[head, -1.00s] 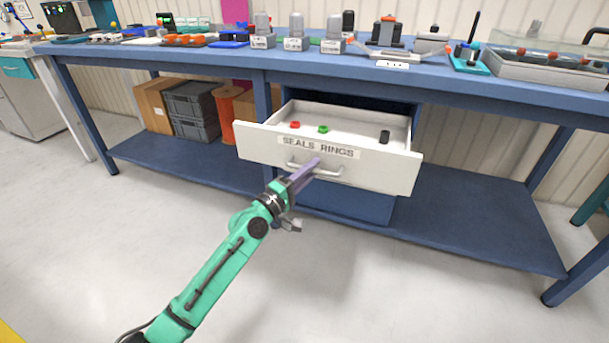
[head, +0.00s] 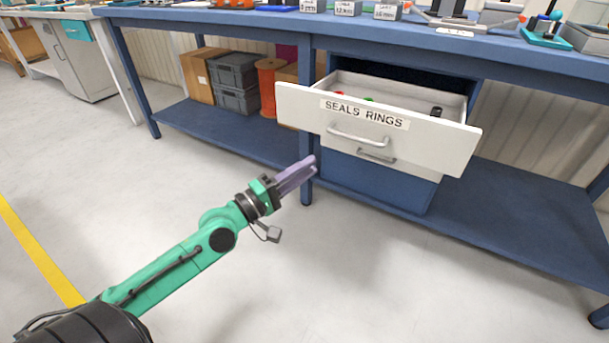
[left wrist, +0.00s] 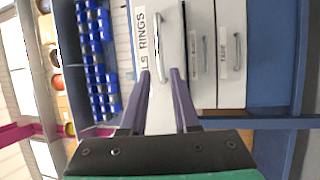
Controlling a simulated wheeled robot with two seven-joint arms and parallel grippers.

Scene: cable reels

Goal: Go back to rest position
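My left gripper (head: 297,174) is in front of the workbench, apart from the drawer and to the lower left of its handle. In the left wrist view its two purple fingers (left wrist: 161,80) stand apart with nothing between them. The white drawer (head: 300,108) labelled SEALS RINGS is pulled open, with a metal handle (head: 358,137) on its front. Inside it a red piece, a green piece (head: 370,99) and a black piece (head: 436,111) show. The drawer front also shows in the left wrist view (left wrist: 155,105). My right gripper is not in view.
The blue workbench (head: 210,17) spans the scene, with its lower shelf (head: 225,132) near the floor. Grey crates (head: 238,99), a cardboard box (head: 194,75) and an orange spool (head: 268,85) stand on the shelf. The floor in front is clear.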

